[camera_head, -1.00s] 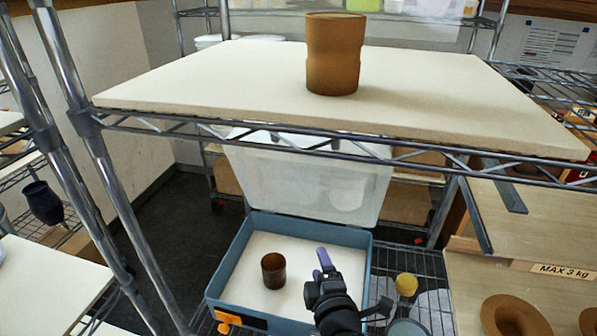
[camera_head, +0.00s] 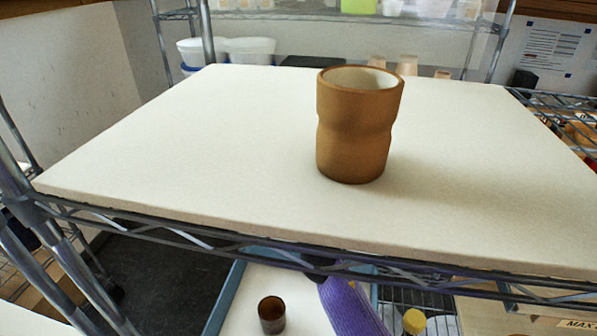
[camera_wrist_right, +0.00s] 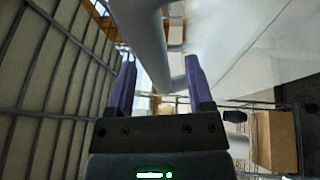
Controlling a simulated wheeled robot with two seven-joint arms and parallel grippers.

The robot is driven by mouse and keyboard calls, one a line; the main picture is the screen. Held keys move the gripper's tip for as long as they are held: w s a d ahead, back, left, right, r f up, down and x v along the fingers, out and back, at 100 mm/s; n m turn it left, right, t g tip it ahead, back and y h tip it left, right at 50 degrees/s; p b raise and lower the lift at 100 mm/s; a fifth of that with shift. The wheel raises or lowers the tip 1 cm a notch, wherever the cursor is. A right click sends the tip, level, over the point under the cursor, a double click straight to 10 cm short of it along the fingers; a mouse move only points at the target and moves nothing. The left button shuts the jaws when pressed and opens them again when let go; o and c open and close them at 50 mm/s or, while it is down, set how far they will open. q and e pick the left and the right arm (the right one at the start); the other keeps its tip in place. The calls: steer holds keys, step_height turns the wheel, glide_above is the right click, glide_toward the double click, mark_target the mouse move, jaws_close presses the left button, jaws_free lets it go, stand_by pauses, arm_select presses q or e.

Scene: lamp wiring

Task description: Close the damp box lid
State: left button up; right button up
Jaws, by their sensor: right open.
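The damp box (camera_head: 226,297) is a blue tray on the lower level, mostly hidden under the upper shelf in the head view. A small dark brown cup (camera_head: 271,314) stands inside it. The box's translucent white lid is hidden behind the upper shelf there. In the right wrist view, a pale panel with a rounded rim, apparently the lid (camera_wrist_right: 235,45), fills the upper right. My right gripper (camera_wrist_right: 159,60) is open, with part of that rim between or just beyond its purple fingers; contact is unclear. One purple finger (camera_head: 350,305) shows below the shelf edge. My left gripper is out of view.
The upper wire shelf carries a pale board (camera_head: 200,150) with a brown clay cup (camera_head: 358,125) standing on it. The shelf's wire grid (camera_wrist_right: 50,90) runs close along the left of the wrist view. A yellow-topped item (camera_head: 414,320) stands right of the box.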

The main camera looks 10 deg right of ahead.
steer(key=shift+w+r, duration=0.15)
steer(key=shift+w, duration=0.55)
jaws_close()
stand_by(1.0)
